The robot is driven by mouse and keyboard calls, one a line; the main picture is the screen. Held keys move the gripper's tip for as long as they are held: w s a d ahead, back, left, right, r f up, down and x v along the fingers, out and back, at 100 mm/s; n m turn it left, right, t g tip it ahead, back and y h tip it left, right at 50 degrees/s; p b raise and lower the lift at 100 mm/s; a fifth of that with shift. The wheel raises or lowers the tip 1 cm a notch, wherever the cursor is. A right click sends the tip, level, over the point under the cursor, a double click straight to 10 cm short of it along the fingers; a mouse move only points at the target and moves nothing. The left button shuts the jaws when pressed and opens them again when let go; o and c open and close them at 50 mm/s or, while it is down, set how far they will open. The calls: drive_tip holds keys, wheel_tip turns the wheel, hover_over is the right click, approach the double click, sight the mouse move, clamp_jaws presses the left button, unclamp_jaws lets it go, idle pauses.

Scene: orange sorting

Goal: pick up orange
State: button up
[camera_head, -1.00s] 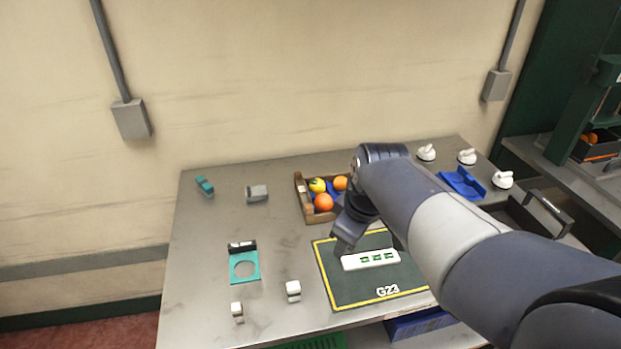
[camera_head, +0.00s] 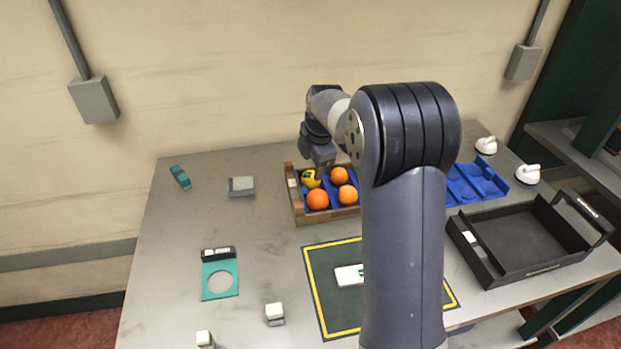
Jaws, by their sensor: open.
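Three oranges lie in a wooden crate (camera_head: 299,211) with a blue insert on the table: a front left orange (camera_head: 317,199), a front right orange (camera_head: 348,195) and a back orange (camera_head: 339,174). A yellow fruit with a dark mark (camera_head: 311,179) lies at the crate's back left. My gripper (camera_head: 321,168) points down just above the back part of the crate, close to the yellow fruit and the back orange. It is open and holds nothing that I can see. My arm hides the crate's right end.
A green mat with a yellow border (camera_head: 321,292) lies in front of the crate, partly behind my arm. A black tray (camera_head: 528,243) and a blue holder (camera_head: 476,182) are at right. A teal plate (camera_head: 219,281) and small blocks lie at left. A wall stands behind the table.

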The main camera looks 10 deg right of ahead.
sight(310, 175)
drive_tip(key=shift+p+x, duration=0.8)
drive_tip(key=shift+x, duration=2.7)
drive_tip(key=shift+c, duration=0.2)
drive_tip(key=c, duration=0.6)
